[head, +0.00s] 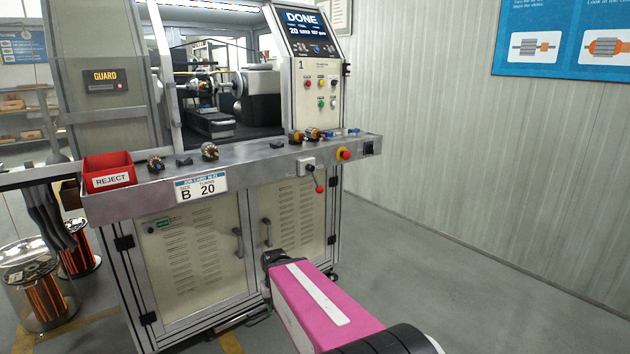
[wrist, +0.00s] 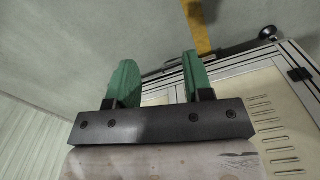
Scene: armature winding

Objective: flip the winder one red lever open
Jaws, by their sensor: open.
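The winder (head: 225,125) stands ahead, with a "1" on its panel and "DONE" on its screen. Its red lever (head: 319,187) has a red ball knob on a thin dark rod. The rod slopes down and to the right from a light grey box on the bench's front face. My pink arm reaches in from the bottom of the head view, below the lever. My gripper (wrist: 156,80) shows in the wrist view with two green fingers apart and nothing between them. It points towards the floor and the cabinet's lower edge. The lever is not in the wrist view.
A red-and-yellow stop button (head: 344,154) sits right of the lever box. A red REJECT bin (head: 109,170) and several armatures stand on the bench. Cabinet doors (head: 203,250) with handles lie below. The floor at right is clear.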

